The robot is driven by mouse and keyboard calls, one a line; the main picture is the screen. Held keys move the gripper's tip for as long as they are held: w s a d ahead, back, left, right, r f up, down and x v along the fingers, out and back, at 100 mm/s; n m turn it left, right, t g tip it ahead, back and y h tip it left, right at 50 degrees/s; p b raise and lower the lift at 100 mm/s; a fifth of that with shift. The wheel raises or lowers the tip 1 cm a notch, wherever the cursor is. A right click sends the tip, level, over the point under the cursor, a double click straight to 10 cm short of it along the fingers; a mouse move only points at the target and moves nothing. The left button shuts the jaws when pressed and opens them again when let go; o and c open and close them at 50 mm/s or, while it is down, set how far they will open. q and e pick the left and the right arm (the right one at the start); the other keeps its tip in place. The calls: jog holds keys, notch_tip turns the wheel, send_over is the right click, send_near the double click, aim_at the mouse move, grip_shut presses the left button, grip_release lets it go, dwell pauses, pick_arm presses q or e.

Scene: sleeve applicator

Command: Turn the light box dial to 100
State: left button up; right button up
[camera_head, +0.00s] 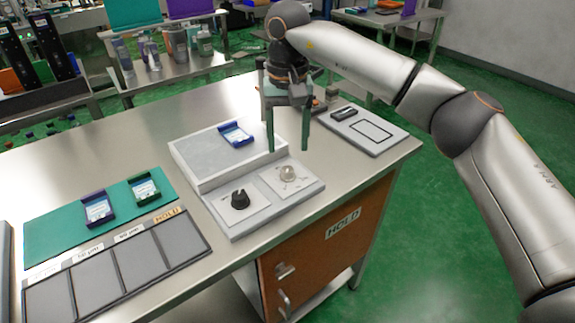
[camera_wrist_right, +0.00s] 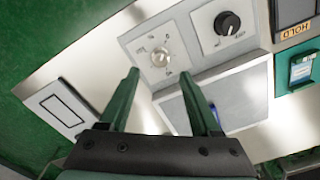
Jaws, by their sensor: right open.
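The light box (camera_head: 185,160) is a pale grey unit on the steel table, with a raised flat back part and a lower front panel. A black dial (camera_head: 240,199) sits on the panel's left plate and a clear, pale dial (camera_head: 287,173) on its right plate. In the right wrist view the pale dial (camera_wrist_right: 160,57) and the black dial (camera_wrist_right: 227,23) both show; their markings are too small to read surely. My right gripper (camera_head: 288,146), with green fingers, is open and empty above the box's right end, pointing down, apart from both dials. My left gripper is out of view.
A blue-framed piece (camera_head: 236,134) lies on the box's back part. A grey pad (camera_head: 367,132) lies to the right. A teal mat (camera_head: 60,230) with purple and green framed pieces and a dark sectioned tray (camera_head: 120,268) lie at left.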

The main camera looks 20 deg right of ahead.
aim_at(288, 169)
notch_tip(288, 169, down, 6)
jog(key=shift+f, duration=0.2)
grip_shut()
dwell(0.6)
